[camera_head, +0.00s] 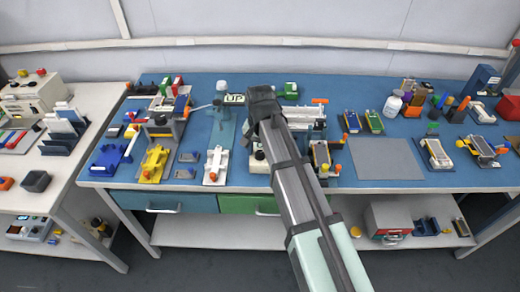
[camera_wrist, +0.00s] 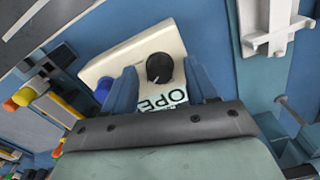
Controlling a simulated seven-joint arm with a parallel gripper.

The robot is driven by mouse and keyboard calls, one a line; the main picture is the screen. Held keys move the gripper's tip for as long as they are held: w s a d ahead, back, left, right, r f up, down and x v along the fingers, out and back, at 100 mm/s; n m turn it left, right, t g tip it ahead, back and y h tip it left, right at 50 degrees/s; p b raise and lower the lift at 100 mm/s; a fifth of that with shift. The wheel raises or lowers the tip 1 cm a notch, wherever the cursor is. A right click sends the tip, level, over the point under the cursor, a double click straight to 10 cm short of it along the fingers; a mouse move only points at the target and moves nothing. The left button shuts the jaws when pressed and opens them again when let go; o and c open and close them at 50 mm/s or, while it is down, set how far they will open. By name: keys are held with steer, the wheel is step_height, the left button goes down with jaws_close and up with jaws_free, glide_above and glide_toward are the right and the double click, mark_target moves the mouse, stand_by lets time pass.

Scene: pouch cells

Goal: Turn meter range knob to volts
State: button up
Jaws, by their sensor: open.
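The meter is a cream box (camera_wrist: 118,66) with a round black knob (camera_wrist: 159,67) carrying a pale pointer mark near its lower right. A white label with dark green letters reading "OPE" (camera_wrist: 163,102) is partly hidden by my gripper. My gripper (camera_wrist: 161,72) is open, with one blue finger on each side of the knob and visible gaps to it. I cannot tell how far above the meter the fingertips are. In the head view, a cream box with a dark knob (camera_head: 259,156), likely the meter, shows at the bench's front edge, partly behind my arm.
The blue bench (camera_head: 240,178) is crowded. A white fixture (camera_head: 215,165) stands left of the meter and also shows in the wrist view (camera_wrist: 270,22). A yellow fixture (camera_head: 154,163) is farther left. A grey mat (camera_head: 385,158) on the right is clear.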

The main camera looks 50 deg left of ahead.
mark_target(260, 153)
steer(key=shift+r, duration=0.1)
step_height(260, 153, up, 14)
steer(key=shift+f, duration=0.2)
stand_by(0.4)
stand_by(0.5)
